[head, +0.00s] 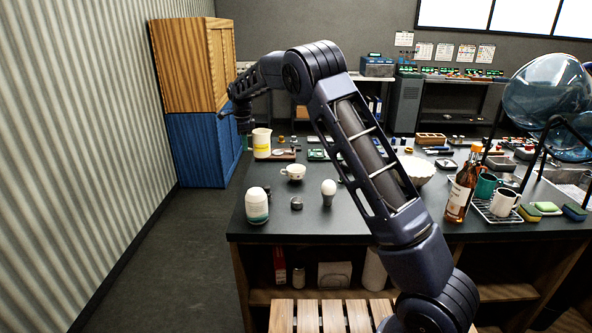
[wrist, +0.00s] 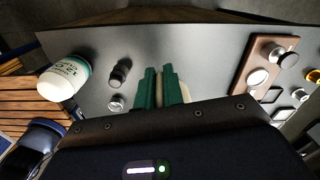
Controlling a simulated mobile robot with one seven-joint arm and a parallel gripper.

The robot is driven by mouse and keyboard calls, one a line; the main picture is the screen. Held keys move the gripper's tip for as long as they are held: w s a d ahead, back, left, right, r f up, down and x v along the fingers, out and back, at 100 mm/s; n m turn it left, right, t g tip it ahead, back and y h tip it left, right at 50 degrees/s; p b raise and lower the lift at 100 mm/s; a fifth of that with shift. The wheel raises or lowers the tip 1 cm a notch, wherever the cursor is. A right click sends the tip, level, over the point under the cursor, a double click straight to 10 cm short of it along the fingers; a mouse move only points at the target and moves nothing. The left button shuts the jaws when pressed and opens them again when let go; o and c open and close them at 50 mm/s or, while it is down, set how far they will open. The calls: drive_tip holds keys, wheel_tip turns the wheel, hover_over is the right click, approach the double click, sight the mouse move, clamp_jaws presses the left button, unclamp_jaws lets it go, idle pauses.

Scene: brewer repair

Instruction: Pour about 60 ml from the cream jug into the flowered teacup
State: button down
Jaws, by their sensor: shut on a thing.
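The cream jug (head: 262,147), pale with a yellow band, is upright near the left edge of the dark counter in the head view. My gripper (head: 245,129) is at its left side, shut on it. In the wrist view my green fingertips (wrist: 161,88) show with a strip of the pale jug (wrist: 186,92) beside them; most of the jug is hidden there. I cannot tell whether its base touches the counter. The flowered teacup (head: 294,173), white with small marks, stands upright to the right of the jug and nearer the camera. Its inside is not clear.
A white and teal bottle (head: 257,208), a small dark cylinder (head: 297,203) and a bulb on a dark base (head: 328,192) stand in front of the teacup. A brown board (wrist: 247,82) with metal pieces lies nearby. My arm crosses the counter's middle.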

sight(267, 149)
wheel_tip(267, 149, down, 12)
drive_tip(key=shift+f, duration=0.1)
idle(0.4)
drive_tip(key=shift+w+d+r+y, duration=0.2)
drive_tip(key=shift+d+r+y, duration=0.5)
drive_tip(key=shift+r+y, duration=0.35)
drive_tip(key=d+r+y, duration=0.1)
drive_tip(key=d+r+g+y, duration=0.1)
drive_tip(key=d+y, duration=0.1)
drive_tip(key=w+d+r+y, duration=0.1)
drive_tip(key=r+y, duration=0.1)
drive_tip(key=shift+d, duration=0.2)
drive_tip(key=shift+w+d+r+g+y, duration=0.1)
drive_tip(key=shift+d+r+g+y, duration=0.25)
drive_tip(key=shift+y, duration=0.35)
drive_tip(key=shift+d+r+g+y, duration=0.15)
drive_tip(key=shift+d+r+y, duration=0.15)
drive_tip(key=shift+d+y, duration=0.25)
drive_tip(key=shift+d+r+y, duration=0.1)
drive_tip(key=shift+r+y, duration=0.1)
drive_tip(key=shift+y, duration=0.3)
drive_tip(key=shift+w+d+r+y, duration=0.1)
drive_tip(key=shift+d+r+y, duration=0.1)
drive_tip(key=shift+y, duration=0.1)
drive_tip(key=shift+d+r+y, duration=0.1)
drive_tip(key=shift+r+y, duration=0.15)
drive_tip(key=shift+y, duration=0.05)
